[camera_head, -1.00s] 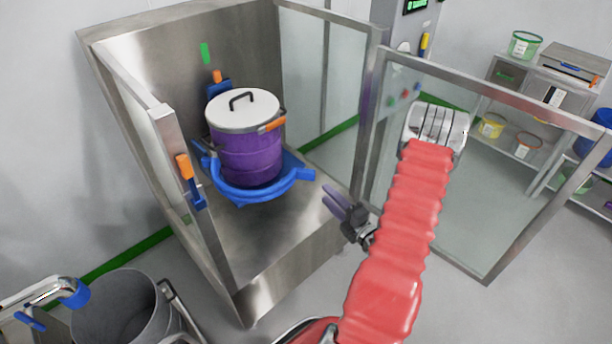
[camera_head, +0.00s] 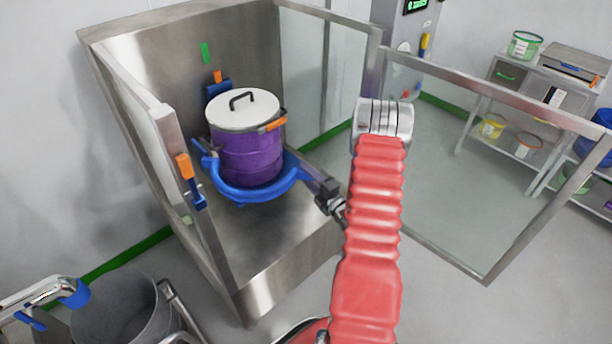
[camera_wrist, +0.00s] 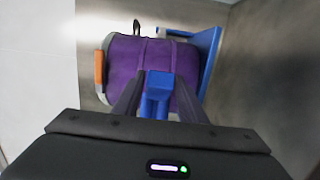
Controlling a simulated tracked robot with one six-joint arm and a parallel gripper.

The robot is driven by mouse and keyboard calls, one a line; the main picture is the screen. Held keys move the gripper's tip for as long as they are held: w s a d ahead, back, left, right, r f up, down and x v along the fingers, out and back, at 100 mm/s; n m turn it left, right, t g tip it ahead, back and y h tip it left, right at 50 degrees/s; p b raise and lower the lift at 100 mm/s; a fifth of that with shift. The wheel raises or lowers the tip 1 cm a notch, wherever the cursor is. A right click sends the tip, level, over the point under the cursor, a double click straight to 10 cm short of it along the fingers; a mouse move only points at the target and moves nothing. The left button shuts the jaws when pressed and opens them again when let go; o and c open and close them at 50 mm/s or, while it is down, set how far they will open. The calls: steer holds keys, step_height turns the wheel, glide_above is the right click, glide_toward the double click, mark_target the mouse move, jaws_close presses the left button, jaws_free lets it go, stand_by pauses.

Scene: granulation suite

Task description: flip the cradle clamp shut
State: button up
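A blue cradle (camera_head: 232,192) holds a purple drum (camera_head: 250,158) with a white lid. The clamp's blue arm curves around the drum's front right, and its end (camera_head: 292,180) sticks out to the right. My gripper (camera_head: 312,176) is at that end, its fingers partly overlapping it. In the wrist view, a blue tab (camera_wrist: 158,92) stands between my two dark fingers (camera_wrist: 159,85), with the purple drum (camera_wrist: 126,65) behind it. The fingers look open around the tab; whether they touch it is unclear. The clamp's closing point is not clearly visible.
The steel booth has a left glass panel with an orange-and-blue latch (camera_head: 186,168) and an open glass door (camera_head: 470,170) at right, behind my arm. A grey bin (camera_head: 120,305) stands at lower left. Shelves with tubs (camera_head: 525,145) stand far right.

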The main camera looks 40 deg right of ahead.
steer(key=shift+c, duration=0.7)
jaws_close()
steer(key=shift+f, duration=0.1)
